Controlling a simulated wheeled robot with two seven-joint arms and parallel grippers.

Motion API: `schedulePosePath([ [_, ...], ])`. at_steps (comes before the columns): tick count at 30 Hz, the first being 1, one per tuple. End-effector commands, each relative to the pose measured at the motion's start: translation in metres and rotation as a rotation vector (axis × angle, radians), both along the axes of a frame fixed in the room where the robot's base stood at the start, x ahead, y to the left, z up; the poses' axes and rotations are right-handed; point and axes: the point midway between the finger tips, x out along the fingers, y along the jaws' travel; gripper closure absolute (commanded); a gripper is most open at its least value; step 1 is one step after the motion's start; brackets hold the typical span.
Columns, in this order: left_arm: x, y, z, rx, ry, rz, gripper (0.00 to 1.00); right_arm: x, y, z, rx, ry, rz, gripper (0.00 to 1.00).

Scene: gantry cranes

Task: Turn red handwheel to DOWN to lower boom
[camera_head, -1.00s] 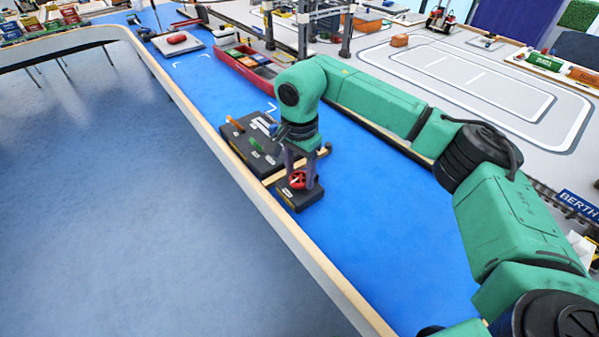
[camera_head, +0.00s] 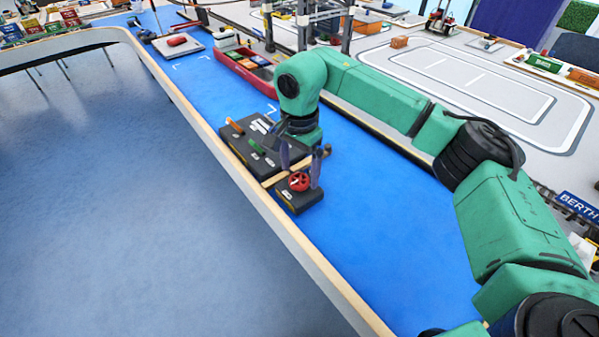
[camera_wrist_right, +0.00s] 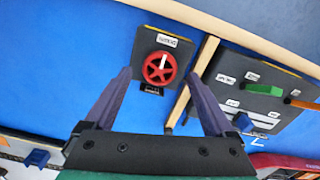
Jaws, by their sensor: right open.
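The red handwheel (camera_head: 299,181) sits on a small dark box on the blue bench. In the right wrist view the handwheel (camera_wrist_right: 159,70) has a white mark near its top, on the side toward one label plate (camera_wrist_right: 167,40). A second label is at the opposite edge, and I cannot read either surely. My right gripper (camera_head: 301,176) is open, its two fingers spread on either side of the wheel. In the wrist view the fingertips (camera_wrist_right: 160,74) stand clear of the rim. My left gripper does not show.
A larger dark panel (camera_head: 262,148) with green and orange levers stands beside the wheel box, with a wooden strip (camera_head: 273,180) between them. A red tray (camera_head: 240,70) lies farther back. The blue bench (camera_head: 375,235) is clear at the near right.

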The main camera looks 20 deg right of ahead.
Motion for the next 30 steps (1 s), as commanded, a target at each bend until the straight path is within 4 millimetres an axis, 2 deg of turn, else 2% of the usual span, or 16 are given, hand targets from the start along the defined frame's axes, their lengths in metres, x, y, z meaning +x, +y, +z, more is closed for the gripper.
schedulePosePath([
  [9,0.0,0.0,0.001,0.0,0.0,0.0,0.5,0.001,0.0,0.093,0.002,-0.007,0.0,0.11],
  [13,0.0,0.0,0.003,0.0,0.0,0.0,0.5,0.001,0.0,0.12,0.001,-0.005,0.0,0.11],
  [18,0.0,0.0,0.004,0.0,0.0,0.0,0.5,0.0,0.0,0.13,0.001,-0.003,0.0,0.11],
  [30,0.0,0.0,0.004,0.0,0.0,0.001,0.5,0.0,0.0,0.129,0.001,-0.003,0.0,0.11],
])
